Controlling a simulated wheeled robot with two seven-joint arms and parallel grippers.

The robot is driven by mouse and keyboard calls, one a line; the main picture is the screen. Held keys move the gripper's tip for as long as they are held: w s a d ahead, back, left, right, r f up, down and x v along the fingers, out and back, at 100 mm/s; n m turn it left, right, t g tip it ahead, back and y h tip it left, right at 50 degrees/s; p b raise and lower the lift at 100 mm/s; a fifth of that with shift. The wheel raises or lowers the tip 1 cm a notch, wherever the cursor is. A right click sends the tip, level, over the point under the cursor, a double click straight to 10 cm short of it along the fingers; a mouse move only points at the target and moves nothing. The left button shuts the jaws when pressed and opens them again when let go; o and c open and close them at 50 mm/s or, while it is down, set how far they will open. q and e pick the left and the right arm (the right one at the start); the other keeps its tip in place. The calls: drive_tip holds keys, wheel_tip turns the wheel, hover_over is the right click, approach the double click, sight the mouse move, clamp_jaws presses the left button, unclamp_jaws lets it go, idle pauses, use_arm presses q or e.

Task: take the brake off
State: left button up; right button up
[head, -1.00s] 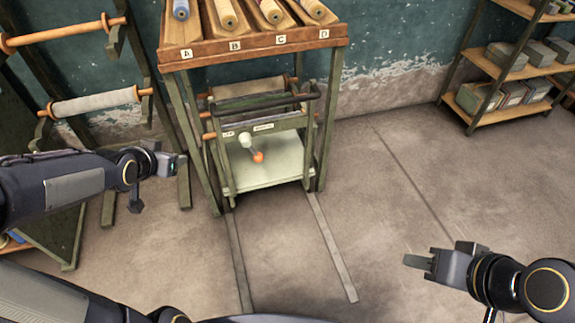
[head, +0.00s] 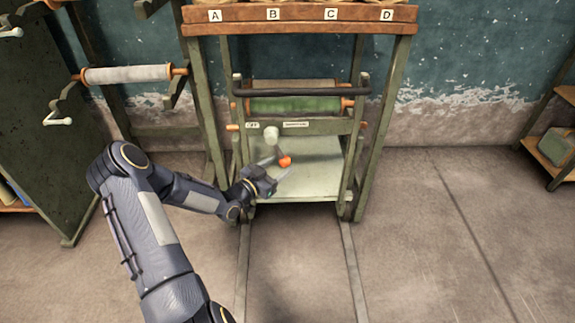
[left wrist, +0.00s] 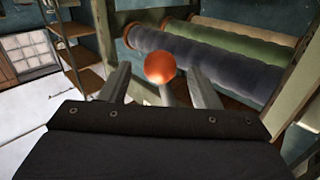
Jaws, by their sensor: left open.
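The brake lever is a short grey rod with an orange ball knob (head: 285,161), on the front of a green wheeled cart (head: 322,127). A pale round hub (head: 271,132) sits at its upper end. My left gripper (head: 279,168) is open, with its fingers reaching to the knob from the lower left. In the left wrist view the knob (left wrist: 160,67) shows between the two spread fingers, with no finger seen closed on it. My right gripper is out of view.
The cart stands under a wooden rack (head: 300,20) labelled A to D, between its green legs. Two floor rails (head: 352,262) run forward from it. Rollers (head: 130,74) hang on a stand to the left. The floor at right is clear.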

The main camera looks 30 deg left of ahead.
sight(284, 160)
use_arm(q)
drive_tip(key=shift+b+x, duration=0.35)
drive_tip(key=shift+x, duration=1.45)
drive_tip(key=shift+c, duration=0.2)
clamp_jaws()
